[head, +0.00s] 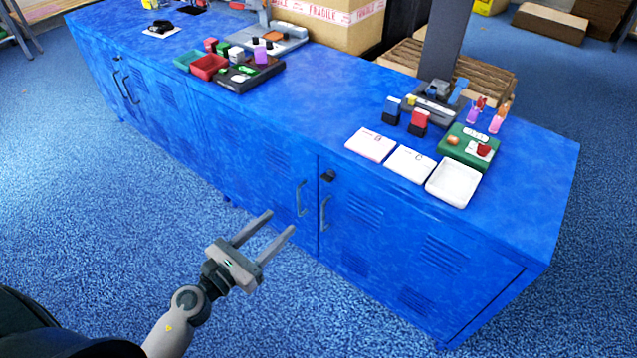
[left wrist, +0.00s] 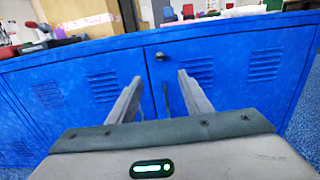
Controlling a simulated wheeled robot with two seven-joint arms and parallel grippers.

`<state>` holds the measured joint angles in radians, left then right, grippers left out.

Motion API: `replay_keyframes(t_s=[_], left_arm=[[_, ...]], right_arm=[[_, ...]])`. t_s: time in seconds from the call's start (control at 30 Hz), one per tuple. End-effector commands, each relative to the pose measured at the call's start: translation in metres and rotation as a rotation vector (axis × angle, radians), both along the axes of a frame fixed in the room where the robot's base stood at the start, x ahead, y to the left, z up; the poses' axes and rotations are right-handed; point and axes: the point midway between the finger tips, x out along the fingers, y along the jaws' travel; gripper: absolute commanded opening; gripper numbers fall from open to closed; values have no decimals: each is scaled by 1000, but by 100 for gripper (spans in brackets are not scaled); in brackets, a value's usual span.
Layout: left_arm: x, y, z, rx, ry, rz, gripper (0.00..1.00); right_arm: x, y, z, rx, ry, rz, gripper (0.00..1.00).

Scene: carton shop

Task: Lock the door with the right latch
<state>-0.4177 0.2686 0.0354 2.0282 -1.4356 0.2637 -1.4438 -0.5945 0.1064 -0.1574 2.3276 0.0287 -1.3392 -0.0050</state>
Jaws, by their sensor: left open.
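The right latch (head: 328,175) is a small black piece near the top of the right cabinet's door seam. It also shows in the left wrist view (left wrist: 160,56), just above and beyond my fingertips; its exact turn is too small to tell. The right door (head: 390,245) is blue with vents and a grey upright handle (head: 325,212), and looks shut beside its neighbour door (head: 265,165). My left gripper (head: 280,221) is open and empty, in front of the doors and below the latch, apart from them. It also shows in the left wrist view (left wrist: 160,77). My right gripper is not seen.
The blue countertop (head: 310,110) carries white trays (head: 453,183), stamps (head: 418,122) and a green box (head: 468,146) at the right. Another black latch (head: 117,58) is on the far left doors. Blue carpet (head: 130,215) in front is clear.

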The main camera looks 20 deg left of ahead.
Motion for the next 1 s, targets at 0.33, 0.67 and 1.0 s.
replay_keyframes(t_s=[0.33, 0.67, 1.0], left_arm=[[30, -10, 3, -1, -2, 1, 45], [84, -31, 3, -2, -2, 0, 45], [139, -50, 2, -4, -1, 0, 45]], right_arm=[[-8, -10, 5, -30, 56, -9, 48], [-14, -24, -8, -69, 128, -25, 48], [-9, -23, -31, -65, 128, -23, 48]])
